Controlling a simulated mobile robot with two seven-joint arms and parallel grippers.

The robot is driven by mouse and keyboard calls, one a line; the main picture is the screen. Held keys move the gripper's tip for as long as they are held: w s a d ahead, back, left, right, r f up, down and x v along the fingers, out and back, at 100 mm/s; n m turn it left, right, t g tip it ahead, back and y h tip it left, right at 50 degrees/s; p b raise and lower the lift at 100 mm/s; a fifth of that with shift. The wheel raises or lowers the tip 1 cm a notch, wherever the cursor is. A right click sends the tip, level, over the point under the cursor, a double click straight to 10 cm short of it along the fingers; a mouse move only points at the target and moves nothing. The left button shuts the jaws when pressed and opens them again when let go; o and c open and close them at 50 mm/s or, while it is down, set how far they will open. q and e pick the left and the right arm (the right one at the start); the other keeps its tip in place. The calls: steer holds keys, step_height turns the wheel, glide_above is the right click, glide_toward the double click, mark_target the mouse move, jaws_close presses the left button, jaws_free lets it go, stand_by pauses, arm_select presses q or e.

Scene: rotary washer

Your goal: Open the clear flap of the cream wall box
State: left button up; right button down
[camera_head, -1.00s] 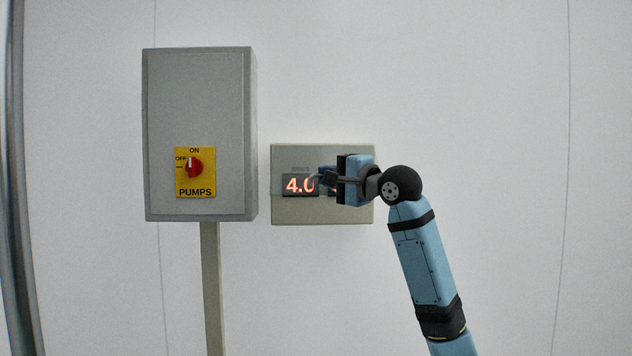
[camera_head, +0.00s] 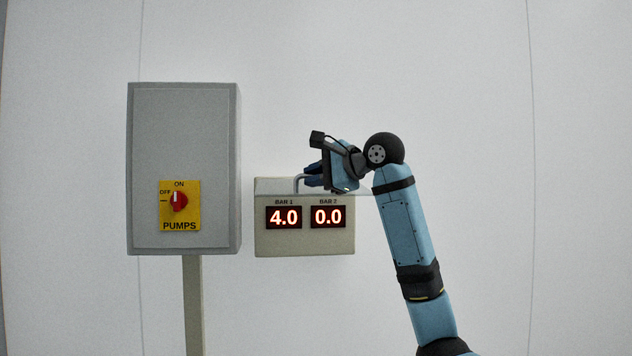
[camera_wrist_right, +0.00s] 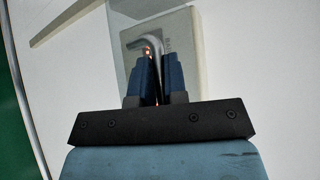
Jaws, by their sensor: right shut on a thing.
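The cream wall box (camera_head: 304,245) hangs on the white wall, with two lit red displays reading 4.0 and 0.0. Its clear flap (camera_head: 272,188) is swung up and sticks out from the top of the box, clear of the displays. A grey bent handle (camera_head: 298,181) is on the flap; it also shows in the right wrist view (camera_wrist_right: 152,44). My right gripper (camera_head: 312,176) is shut on this handle, its blue fingers (camera_wrist_right: 156,80) on either side of it. They hide part of the handle. My left gripper is not in view.
A grey cabinet (camera_head: 184,120) with a yellow PUMPS plate and red knob (camera_head: 179,201) stands close to the left of the cream box, above a post (camera_head: 194,300). The wall to the right and above is bare.

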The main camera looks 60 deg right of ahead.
stand_by(0.4)
steer(key=c, duration=1.4)
jaws_free()
steer(key=shift+w, duration=0.15)
steer(key=shift+c, duration=0.2)
steer(key=shift+w, duration=0.15)
